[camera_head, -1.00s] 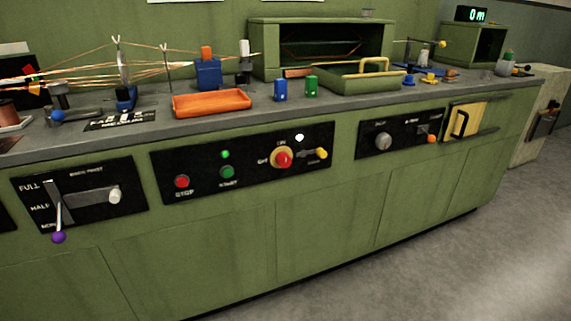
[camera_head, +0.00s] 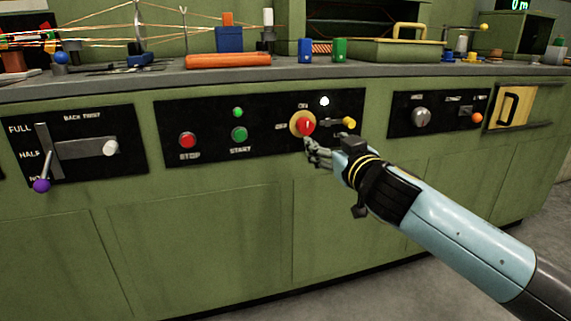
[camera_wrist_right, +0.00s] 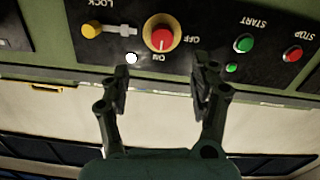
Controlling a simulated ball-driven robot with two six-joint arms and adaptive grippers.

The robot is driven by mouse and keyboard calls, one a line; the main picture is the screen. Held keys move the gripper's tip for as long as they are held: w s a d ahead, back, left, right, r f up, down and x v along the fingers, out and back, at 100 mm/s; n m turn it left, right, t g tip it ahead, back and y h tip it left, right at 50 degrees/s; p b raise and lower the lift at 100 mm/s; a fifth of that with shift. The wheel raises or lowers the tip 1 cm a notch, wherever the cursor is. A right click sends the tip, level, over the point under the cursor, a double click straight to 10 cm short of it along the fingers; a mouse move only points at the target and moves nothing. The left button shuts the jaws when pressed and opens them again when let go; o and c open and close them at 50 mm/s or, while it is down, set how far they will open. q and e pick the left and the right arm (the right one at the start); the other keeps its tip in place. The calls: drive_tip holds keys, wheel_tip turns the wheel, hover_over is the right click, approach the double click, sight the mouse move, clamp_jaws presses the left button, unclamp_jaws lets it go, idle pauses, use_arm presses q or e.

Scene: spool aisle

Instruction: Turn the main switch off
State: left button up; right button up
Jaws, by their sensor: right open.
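The main switch (camera_head: 304,124) is a red rotary knob on a yellow disc, marked ON and OFF, on the black front panel of the green bench. In the right wrist view the switch (camera_wrist_right: 161,37) appears upside down, its white pointer line toward the ON mark. My right gripper (camera_head: 311,147) is just below and in front of the knob in the head view. In the right wrist view its two fingers (camera_wrist_right: 160,72) are spread apart, with nothing between them, and the knob lies beyond the fingertips. My left gripper is not in view.
A yellow lock lever (camera_head: 347,122) sits right of the switch, below a white lamp (camera_head: 324,101). Green START (camera_head: 239,134) and red STOP (camera_head: 187,140) buttons are to the left. A purple-tipped lever (camera_head: 42,185) is farther left.

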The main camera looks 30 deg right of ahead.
sight(307, 129)
drive_tip(key=b+x, duration=0.2)
drive_tip(key=x, duration=0.8)
drive_tip(key=shift+w+a, duration=0.1)
drive_tip(key=shift+w, duration=0.25)
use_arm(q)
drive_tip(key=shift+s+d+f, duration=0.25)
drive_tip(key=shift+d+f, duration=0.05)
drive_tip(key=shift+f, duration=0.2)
use_arm(e)
drive_tip(key=shift+w+t, duration=0.3)
drive_tip(key=shift+w, duration=0.35)
drive_tip(key=shift+r, duration=0.1)
drive_tip(key=c, duration=1.2)
drive_tip(key=shift+n, duration=0.3)
